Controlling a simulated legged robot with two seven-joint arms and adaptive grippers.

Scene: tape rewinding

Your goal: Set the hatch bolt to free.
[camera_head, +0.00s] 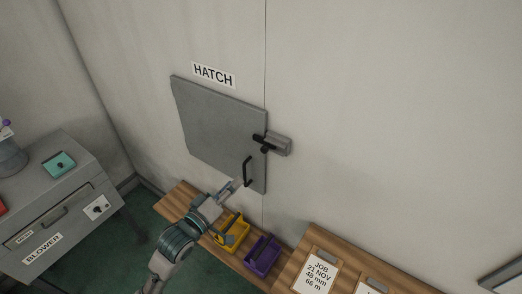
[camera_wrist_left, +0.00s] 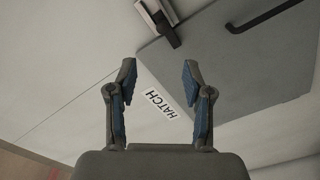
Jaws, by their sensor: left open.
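The grey hatch (camera_head: 218,127) is set in the pale wall under a HATCH label and looks closed. Its bolt (camera_head: 277,144), a grey housing with a black knob, sits at the hatch's right edge. A black handle (camera_head: 247,172) is on the hatch's lower right. My left gripper (camera_head: 239,184) is below the bolt, near the handle, and looks apart from both. In the left wrist view the left gripper (camera_wrist_left: 158,75) is open and empty, with the bolt (camera_wrist_left: 160,20) beyond its fingertips and the hatch (camera_wrist_left: 225,65) to the right.
A wooden bench below the hatch holds a yellow bin (camera_head: 233,235) and a purple bin (camera_head: 263,256). A grey BLOWER cabinet (camera_head: 60,205) stands at left. The wall right of the bolt is clear.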

